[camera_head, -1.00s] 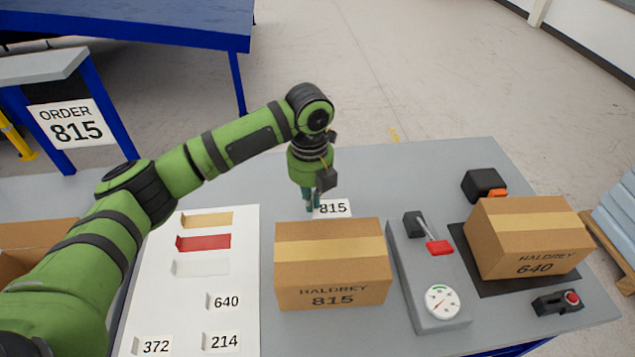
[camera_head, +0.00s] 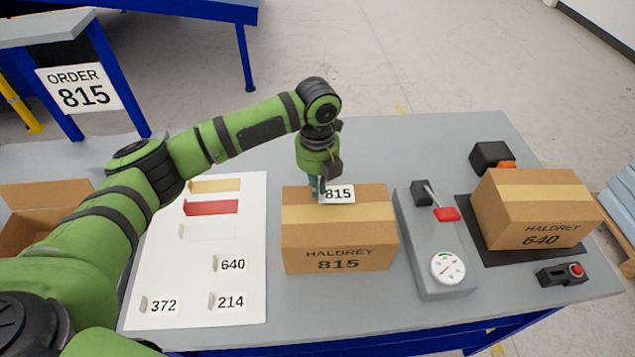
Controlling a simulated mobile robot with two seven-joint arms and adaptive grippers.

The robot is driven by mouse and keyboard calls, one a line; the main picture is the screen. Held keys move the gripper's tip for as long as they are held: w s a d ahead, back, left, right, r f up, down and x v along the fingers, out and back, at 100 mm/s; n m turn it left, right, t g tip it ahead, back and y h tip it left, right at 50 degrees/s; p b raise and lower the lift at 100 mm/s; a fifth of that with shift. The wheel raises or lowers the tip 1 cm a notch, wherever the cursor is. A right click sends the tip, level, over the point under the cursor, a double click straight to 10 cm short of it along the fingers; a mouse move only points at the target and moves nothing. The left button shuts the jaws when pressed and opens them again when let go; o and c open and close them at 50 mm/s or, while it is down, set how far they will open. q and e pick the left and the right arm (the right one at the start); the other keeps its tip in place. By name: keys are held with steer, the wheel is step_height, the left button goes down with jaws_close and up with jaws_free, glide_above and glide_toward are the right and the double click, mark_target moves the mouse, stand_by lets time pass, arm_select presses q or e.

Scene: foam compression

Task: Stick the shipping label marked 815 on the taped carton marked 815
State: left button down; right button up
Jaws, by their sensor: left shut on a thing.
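The shipping label marked 815 (camera_head: 339,194) is white with black digits. My left gripper (camera_head: 320,192) is shut on its left end. The label overlaps the back part of the top of the taped carton marked 815 (camera_head: 338,243) in the picture. I cannot tell whether it touches the carton. This carton is brown, closed with a tan tape strip, and reads HALDREY 815 on its front. It stands on the grey table right of the white label board. My right gripper is not in view.
The white board (camera_head: 190,275) holds labels 640, 372 and 214 and coloured strips. A grey device with a dial (camera_head: 447,268) stands close right of the carton. Another carton marked 640 (camera_head: 540,218) sits on a dark mat. An open carton (camera_head: 40,200) is at far left.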

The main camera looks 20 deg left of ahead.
arm_select(q)
steer(key=shift+p, duration=0.3)
steer(key=shift+f, duration=0.1)
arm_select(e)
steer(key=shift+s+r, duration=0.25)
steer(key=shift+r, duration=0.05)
arm_select(q)
steer(key=shift+s+f, duration=0.1)
steer(key=shift+f, duration=0.3)
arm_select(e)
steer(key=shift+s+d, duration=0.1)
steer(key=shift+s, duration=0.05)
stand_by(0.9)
arm_select(q)
steer(key=shift+s+f+p, duration=0.15)
steer(key=shift+f+p, duration=0.05)
steer(key=shift+p, duration=0.1)
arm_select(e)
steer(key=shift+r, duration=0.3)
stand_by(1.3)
arm_select(q)
steer(key=c, duration=1.3)
jaws_free()
steer(key=shift+c, duration=0.2)
steer(key=shift+r, duration=0.1)
steer(key=shift+w, duration=0.2)
